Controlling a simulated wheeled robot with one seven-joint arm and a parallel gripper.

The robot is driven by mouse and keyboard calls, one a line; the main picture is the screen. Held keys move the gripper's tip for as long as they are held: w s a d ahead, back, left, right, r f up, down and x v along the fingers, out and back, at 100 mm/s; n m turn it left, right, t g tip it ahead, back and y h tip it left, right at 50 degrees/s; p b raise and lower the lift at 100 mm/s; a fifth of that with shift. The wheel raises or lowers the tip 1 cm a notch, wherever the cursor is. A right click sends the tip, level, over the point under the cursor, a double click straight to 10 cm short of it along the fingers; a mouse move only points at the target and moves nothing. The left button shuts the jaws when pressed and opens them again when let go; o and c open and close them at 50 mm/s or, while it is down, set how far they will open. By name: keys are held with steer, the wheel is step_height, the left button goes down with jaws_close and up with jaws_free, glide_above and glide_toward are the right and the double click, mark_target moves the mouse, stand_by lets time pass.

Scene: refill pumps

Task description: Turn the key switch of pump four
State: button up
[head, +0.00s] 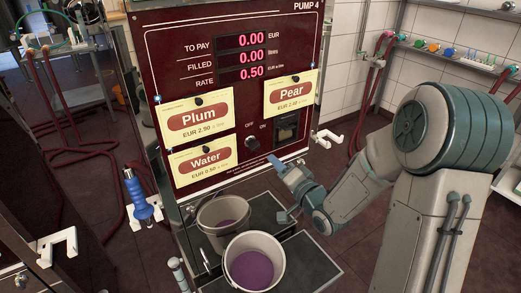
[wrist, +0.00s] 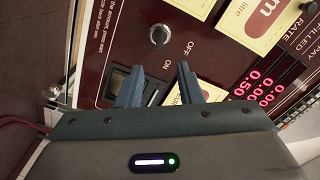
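Pump four's dark red panel (head: 190,35) carries a small key switch (head: 252,143) low on its front, below the OFF and ON labels. In the wrist view the key switch (wrist: 158,35) is a round metal piece beside those labels; I cannot tell for sure which label it points to. My gripper (head: 280,188) is in front of and below the panel, apart from the switch. In the wrist view my gripper (wrist: 157,82) is open and empty, its two blue fingers spread, with the switch beyond the gap between them.
Cards for Plum (head: 198,121), Pear (head: 290,94) and Water (head: 206,165) hang around the switch. A dark slot unit (head: 287,128) is to its right. Two buckets (head: 281,270) stand below on a tray. A blue-handled nozzle (head: 139,192) hangs at left, and a white hook (head: 327,138) juts out at right.

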mark_target(258, 147)
steer(key=x, duration=0.9)
steer(key=shift+w+a, duration=0.25)
jaws_close()
